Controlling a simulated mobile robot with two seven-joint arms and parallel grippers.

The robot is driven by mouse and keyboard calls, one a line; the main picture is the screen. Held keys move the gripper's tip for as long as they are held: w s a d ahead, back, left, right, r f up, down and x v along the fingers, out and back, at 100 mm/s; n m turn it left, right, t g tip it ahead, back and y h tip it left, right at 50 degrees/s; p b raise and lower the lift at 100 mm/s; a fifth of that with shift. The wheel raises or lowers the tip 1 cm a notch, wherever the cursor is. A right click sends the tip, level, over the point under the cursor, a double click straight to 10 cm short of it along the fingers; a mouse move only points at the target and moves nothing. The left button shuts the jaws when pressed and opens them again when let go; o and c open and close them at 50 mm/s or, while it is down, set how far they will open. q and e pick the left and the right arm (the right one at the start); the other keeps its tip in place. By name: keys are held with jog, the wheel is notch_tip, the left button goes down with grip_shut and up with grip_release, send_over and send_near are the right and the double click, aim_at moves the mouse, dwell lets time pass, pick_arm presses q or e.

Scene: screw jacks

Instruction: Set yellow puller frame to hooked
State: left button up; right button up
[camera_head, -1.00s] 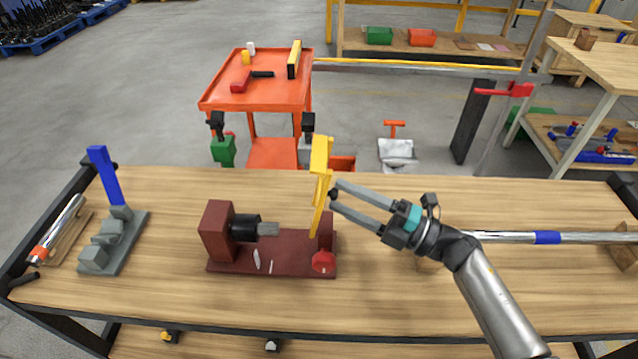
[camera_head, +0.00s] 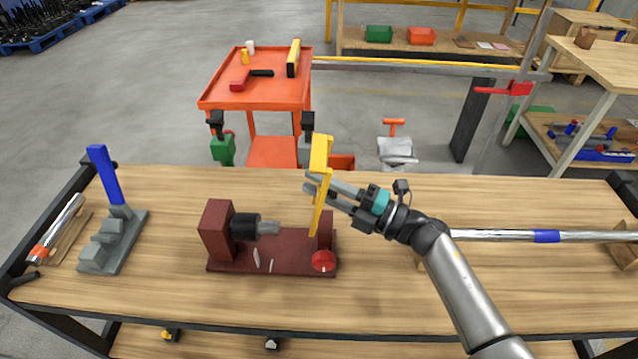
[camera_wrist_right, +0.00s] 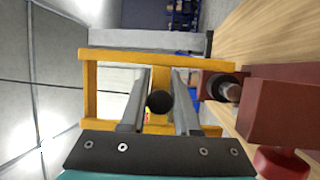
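The yellow puller frame (camera_head: 320,165) stands upright, slightly tilted, at the right end of a dark red fixture (camera_head: 225,262) on the bench. The fixture carries a black cylinder (camera_head: 244,227) with a grey shaft (camera_head: 268,228) pointing toward the frame. My right gripper (camera_head: 309,183) is at the frame, its fingers reaching past it from the right. In the right wrist view the fingers (camera_wrist_right: 158,88) are apart, with a black round knob (camera_wrist_right: 159,102) and part of the yellow frame (camera_wrist_right: 110,54) between them. Contact cannot be told. My left gripper is not in view.
A red knob (camera_head: 323,261) sits at the fixture's front right. A grey stepped block with a blue upright (camera_head: 104,172) stands at the left. A long metal bar (camera_head: 500,235) lies at the right. An orange cart (camera_head: 265,95) stands behind the bench.

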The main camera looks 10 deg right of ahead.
grip_shut()
dwell(0.9)
